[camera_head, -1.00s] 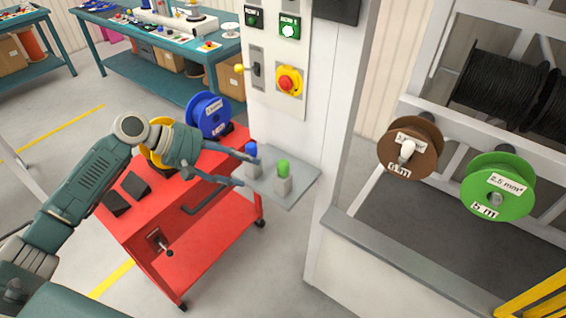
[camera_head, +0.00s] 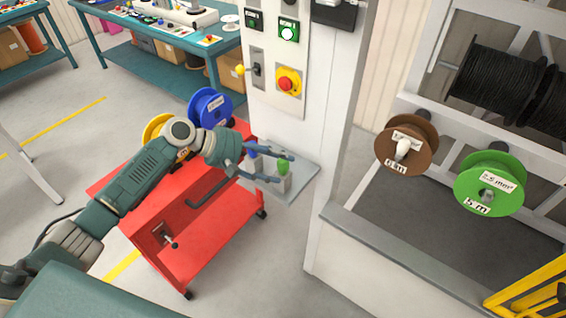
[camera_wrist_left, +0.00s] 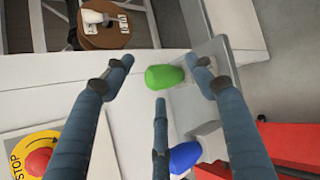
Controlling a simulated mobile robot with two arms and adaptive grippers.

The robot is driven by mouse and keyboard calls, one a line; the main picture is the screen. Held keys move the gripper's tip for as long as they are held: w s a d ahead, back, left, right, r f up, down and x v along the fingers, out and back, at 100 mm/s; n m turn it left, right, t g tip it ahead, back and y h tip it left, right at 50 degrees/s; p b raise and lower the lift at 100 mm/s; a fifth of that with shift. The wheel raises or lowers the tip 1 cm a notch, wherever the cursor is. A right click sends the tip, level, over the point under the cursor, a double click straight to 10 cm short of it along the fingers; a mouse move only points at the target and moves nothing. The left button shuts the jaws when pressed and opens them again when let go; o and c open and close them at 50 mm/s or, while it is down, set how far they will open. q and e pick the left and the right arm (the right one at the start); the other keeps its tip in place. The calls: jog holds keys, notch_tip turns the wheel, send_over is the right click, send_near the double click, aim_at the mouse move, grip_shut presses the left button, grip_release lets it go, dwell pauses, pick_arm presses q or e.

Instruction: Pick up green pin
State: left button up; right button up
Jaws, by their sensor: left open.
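The green pin (camera_head: 284,166) stands upright in a grey holder on a small grey shelf (camera_head: 304,178) fixed to the white panel. It also shows in the left wrist view (camera_wrist_left: 164,77), near the tips of my fingers. My left gripper (camera_head: 284,168) is open and empty, with its fingers reaching to either side of the pin. I cannot tell whether any finger touches it. The blue pin (camera_head: 252,152) stands to the left, partly hidden by my gripper; it also shows in the wrist view (camera_wrist_left: 185,156). My right gripper is out of view.
A red cart (camera_head: 215,235) with blue (camera_head: 210,105) and yellow reels stands left of the shelf. A red stop button (camera_head: 288,81) sits on the panel above. Brown (camera_head: 407,140) and green (camera_head: 490,183) reels hang on the rack at right.

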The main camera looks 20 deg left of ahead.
pick_arm(q)
jog(key=shift+w+d+f, duration=0.15)
jog(key=shift+f, duration=0.05)
grip_shut()
jog(key=shift+r, duration=0.1)
jog(key=shift+r, duration=0.5)
notch_tip(320, 180, up, 19)
jog(key=b, duration=0.4)
